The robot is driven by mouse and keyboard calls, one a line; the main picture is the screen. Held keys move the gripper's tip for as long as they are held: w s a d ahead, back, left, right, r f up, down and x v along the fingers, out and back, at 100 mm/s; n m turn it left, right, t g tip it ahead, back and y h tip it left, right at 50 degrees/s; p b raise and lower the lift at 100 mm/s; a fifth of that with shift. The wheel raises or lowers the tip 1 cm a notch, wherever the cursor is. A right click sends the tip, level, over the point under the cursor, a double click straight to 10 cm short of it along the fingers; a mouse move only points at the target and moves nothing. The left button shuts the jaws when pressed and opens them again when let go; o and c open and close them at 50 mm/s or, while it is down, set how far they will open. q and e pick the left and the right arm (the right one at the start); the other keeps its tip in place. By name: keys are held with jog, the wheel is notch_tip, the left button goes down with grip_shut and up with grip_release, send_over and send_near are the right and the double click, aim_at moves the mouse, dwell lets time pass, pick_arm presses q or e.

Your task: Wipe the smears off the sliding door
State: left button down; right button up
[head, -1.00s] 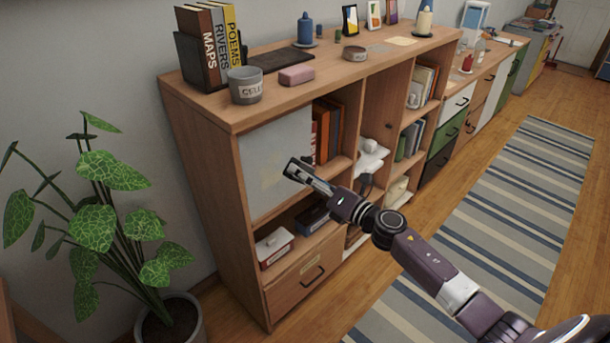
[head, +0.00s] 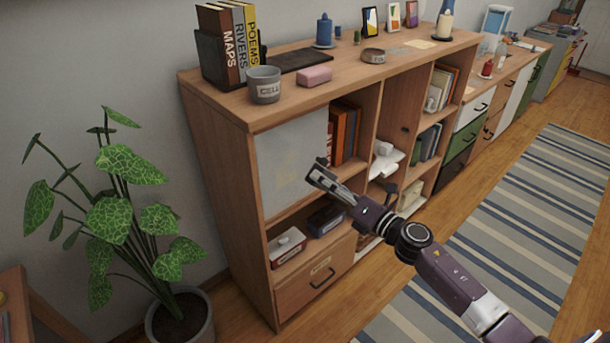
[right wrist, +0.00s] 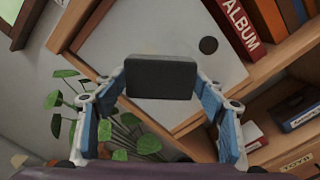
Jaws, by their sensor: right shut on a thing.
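The sliding door (head: 292,143) is a pale grey panel covering the upper left compartment of the wooden shelf unit. A faint yellowish smear (head: 287,168) shows on it in the head view. My right gripper (head: 320,176) is in front of the door's lower right part. In the right wrist view it is shut on a dark grey block (right wrist: 161,77), which hides part of the door (right wrist: 130,38) behind it. A dark round spot (right wrist: 208,45) shows on the door there. I cannot tell whether the block touches the door. My left gripper is not in view.
Books (head: 345,132) stand in the compartment right of the door. A cup (head: 264,86), pink block (head: 314,77) and blue candle (head: 324,31) stand on the shelf top. A potted plant (head: 125,165) is at the left. A striped rug (head: 520,215) lies on the floor at the right.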

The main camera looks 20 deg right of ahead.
jog(key=s+a+f+m+p, duration=0.1)
jog(key=a+f+m+p, duration=0.25)
jog(key=a+m, duration=0.5)
jog(key=shift+d+b+x, duration=0.2)
jog(key=shift+b+x, duration=0.35)
jog(key=shift+x, duration=0.7)
jog(key=shift+d+b+x, duration=0.15)
jog(key=shift+b+x, duration=0.35)
jog(key=shift+x, duration=0.75)
jog(key=shift+w+f, duration=0.15)
jog(key=shift+b+x, duration=0.4)
jog(key=shift+x, duration=0.6)
